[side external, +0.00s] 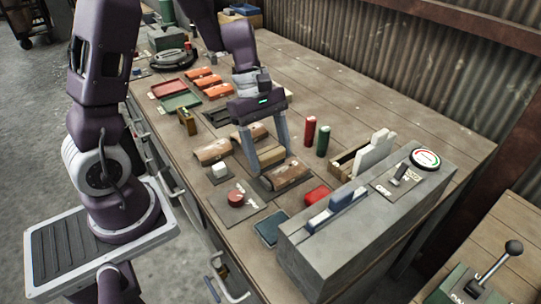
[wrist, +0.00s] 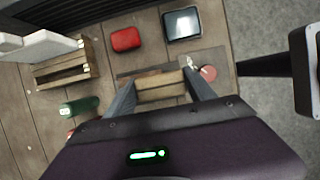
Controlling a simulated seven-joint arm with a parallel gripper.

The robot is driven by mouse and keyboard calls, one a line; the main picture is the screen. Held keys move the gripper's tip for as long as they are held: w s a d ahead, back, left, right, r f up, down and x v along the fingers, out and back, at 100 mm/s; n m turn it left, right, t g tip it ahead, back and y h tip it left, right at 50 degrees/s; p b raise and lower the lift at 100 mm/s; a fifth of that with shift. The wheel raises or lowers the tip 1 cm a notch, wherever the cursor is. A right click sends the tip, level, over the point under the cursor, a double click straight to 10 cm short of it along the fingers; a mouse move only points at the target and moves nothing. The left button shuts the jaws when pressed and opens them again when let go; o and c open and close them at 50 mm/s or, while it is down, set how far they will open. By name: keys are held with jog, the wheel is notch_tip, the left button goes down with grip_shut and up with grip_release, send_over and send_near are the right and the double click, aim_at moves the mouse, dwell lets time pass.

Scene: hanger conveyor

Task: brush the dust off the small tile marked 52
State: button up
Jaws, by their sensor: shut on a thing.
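My gripper (side external: 269,160) points down over the bench, its two fingers shut on a pale wooden block (side external: 271,155). The block also shows between the fingers in the wrist view (wrist: 160,92); whether it has bristles is hidden. A brown curved piece (side external: 288,175) lies on a dark mat directly beside and below the block; a gap or contact between them cannot be told. Two similar brown pieces, one to the left (side external: 212,152) and one behind (side external: 254,132), lie on the bench. The number 52 is not readable on any piece, and dust cannot be made out.
Red (side external: 310,130) and green (side external: 323,140) cylinders, a wooden rack (side external: 345,164) and a grey console (side external: 335,250) stand to the right.

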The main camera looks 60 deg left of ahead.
jog(key=shift+r, duration=2.3)
jog(key=shift+f, duration=0.1)
jog(key=shift+f, duration=3.35)
jog(key=shift+w+f, duration=0.5)
jog(key=shift+f, duration=0.1)
jog(key=shift+c, duration=0.5)
jog(key=shift+w+f, duration=0.1)
jog(key=shift+w, duration=2.85)
jog(key=shift+s, duration=3.4)
jog(key=shift+r, duration=4.15)
